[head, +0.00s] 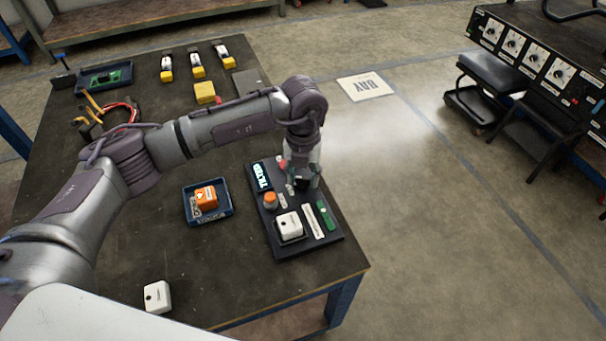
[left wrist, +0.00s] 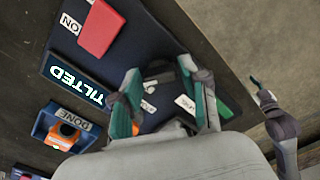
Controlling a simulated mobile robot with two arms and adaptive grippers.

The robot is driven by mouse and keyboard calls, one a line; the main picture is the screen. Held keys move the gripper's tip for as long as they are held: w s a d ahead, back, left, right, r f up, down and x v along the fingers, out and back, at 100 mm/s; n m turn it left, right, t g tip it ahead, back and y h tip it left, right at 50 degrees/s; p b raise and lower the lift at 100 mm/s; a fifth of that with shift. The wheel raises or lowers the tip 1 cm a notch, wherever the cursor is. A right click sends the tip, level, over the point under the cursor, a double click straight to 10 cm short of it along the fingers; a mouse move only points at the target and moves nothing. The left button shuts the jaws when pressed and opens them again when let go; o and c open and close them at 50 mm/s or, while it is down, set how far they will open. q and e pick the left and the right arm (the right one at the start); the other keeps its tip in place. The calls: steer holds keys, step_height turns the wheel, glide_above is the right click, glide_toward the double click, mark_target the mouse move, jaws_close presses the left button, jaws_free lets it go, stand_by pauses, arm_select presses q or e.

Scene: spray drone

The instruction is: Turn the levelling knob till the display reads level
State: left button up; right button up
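The dark panel (head: 258,226) lies on the workbench, and its display (head: 261,176) reads TILTED. The display also reads TILTED in the left wrist view (left wrist: 76,81). My left gripper (head: 302,180) points down over the panel's far right part. In the left wrist view its teal-tipped fingers (left wrist: 165,100) are spread apart. A dark shape, likely the levelling knob (left wrist: 158,72), shows between them, partly hidden; I cannot see clear contact. My right gripper (left wrist: 262,90) shows small at the right of the left wrist view; its opening cannot be told.
The panel also bears an orange button (head: 270,200), a white block (head: 289,226) and a green strip (head: 326,215). A blue tray (head: 222,213) with an orange block stands left of it. Another white block (head: 157,297) lies near the front edge. The bench's right edge is close.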

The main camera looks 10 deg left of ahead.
arm_select(q)
steer(key=c, duration=0.5)
steer(key=shift+c, duration=0.8)
arm_select(e)
steer(key=shift+s+d+f, duration=0.1)
steer(key=shift+f, duration=0.05)
arm_select(q)
steer(key=shift+m, duration=0.3)
steer(key=m+b, duration=0.1)
steer(key=m, duration=0.2)
steer(key=shift+m+b, duration=0.3)
steer(key=shift+b, duration=0.1)
steer(key=shift+m+b, duration=0.3)
steer(key=shift+m, duration=0.6)
arm_select(e)
step_height(320, 180, up, 8)
steer(key=w, duration=0.2)
steer(key=shift+w, duration=0.25)
arm_select(q)
steer(key=shift+r, duration=0.1)
steer(key=o, duration=1.2)
steer(key=shift+c, duration=0.2)
